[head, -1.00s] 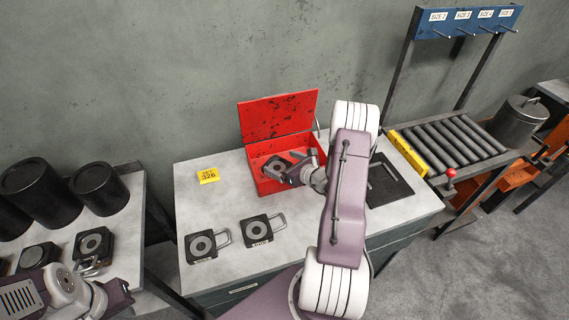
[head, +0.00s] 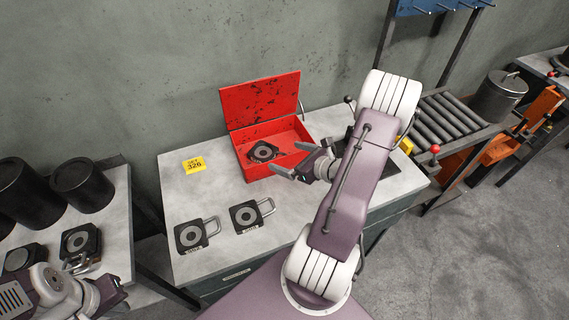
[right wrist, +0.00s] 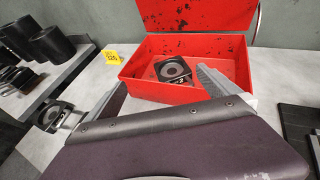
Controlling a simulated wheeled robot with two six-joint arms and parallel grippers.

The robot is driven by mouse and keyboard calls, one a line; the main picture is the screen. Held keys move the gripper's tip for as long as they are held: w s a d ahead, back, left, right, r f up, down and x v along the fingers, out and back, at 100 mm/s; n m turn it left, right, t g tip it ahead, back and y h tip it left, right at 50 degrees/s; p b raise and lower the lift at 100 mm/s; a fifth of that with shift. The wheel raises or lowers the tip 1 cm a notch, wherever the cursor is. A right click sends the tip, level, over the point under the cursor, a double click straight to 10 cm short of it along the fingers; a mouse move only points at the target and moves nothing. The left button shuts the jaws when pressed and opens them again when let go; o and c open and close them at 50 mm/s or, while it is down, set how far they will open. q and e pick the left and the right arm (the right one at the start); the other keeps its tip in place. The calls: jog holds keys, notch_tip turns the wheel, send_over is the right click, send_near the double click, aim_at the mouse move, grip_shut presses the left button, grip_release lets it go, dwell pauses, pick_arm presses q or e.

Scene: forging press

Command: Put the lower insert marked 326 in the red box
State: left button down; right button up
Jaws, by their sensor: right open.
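A dark square insert with a grey ring (head: 263,152) lies inside the open red box (head: 255,176); it also shows in the right wrist view (right wrist: 173,68). Its marking is not readable. My right gripper (head: 288,160) is open and empty at the box's front right, apart from the insert. Two similar inserts with handles, a left one (head: 190,236) and a right one (head: 244,215), lie on the table in front of the box; their small labels are too blurred to read. My left gripper (head: 76,268) is by a handled insert (head: 78,242) on the left table; its fingers are unclear.
A yellow card reading "SET 326" (head: 194,165) lies left of the box. The box lid (head: 260,100) stands open at the back. Black cylinders (head: 82,186) stand on the left table. A roller conveyor (head: 445,118) is at the right.

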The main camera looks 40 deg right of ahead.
jog(key=a+n+g+y, duration=0.4)
jog(key=a+n+y, duration=0.25)
jog(key=a, duration=0.65)
jog(key=s+a+n+g+h, duration=0.4)
jog(key=n, duration=1)
jog(key=s+a+n+g+h, duration=0.3)
jog(key=s+n+g+h, duration=0.1)
jog(key=n, duration=0.9)
jog(key=shift+s+a+r+n, duration=0.25)
jog(key=shift+s+a+n, duration=0.05)
jog(key=shift+a+n, duration=0.1)
